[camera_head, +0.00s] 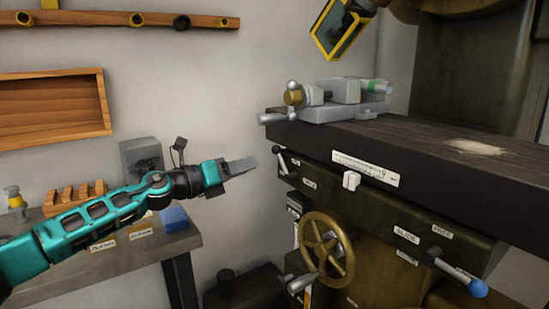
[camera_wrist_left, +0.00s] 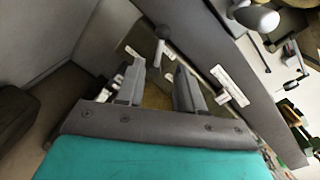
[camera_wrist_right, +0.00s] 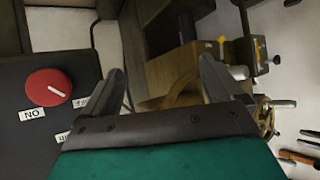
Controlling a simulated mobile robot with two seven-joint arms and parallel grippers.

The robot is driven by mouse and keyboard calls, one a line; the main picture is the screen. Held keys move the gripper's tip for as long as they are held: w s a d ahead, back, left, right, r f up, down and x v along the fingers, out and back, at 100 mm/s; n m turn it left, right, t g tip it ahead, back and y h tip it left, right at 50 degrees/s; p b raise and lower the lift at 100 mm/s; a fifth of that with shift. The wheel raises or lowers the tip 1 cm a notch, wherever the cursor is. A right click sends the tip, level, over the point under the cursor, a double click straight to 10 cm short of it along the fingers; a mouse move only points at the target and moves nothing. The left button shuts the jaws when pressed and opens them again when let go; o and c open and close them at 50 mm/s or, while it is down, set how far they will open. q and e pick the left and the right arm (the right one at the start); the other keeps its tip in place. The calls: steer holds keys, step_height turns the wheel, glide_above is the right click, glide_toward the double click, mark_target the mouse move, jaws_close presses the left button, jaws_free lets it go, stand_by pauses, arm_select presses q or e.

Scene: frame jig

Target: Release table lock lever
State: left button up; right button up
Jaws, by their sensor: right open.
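A small dark lever with a grey end (camera_head: 281,160) sits on the machine's front left, below the table (camera_head: 430,165), beside small labels too blurred to read. I take it for the table lock lever. My left gripper (camera_head: 250,164) is just left of it, apparently not touching. In the left wrist view, my left gripper (camera_wrist_left: 157,88) is open, with a lever (camera_wrist_left: 160,45) showing beyond the gap between its fingers. A second lever with a blue knob (camera_head: 476,287) is at the lower right, near labels reading SLIDE and FREE. My right gripper (camera_wrist_right: 162,80) is open and empty.
A brass handwheel (camera_head: 326,250) is below the left lever. A vise (camera_head: 340,98) stands on the table. A side bench (camera_head: 110,262) holds a blue block (camera_head: 174,219) and a wooden rack. A red knob (camera_wrist_right: 48,87) is left of my right gripper.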

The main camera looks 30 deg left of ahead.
arm_select(q)
steer(key=p+x, duration=0.2)
steer(key=x, duration=0.7)
steer(key=shift+w+d, duration=0.2)
steer(key=shift+w, duration=0.15)
jaws_close()
stand_by(0.4)
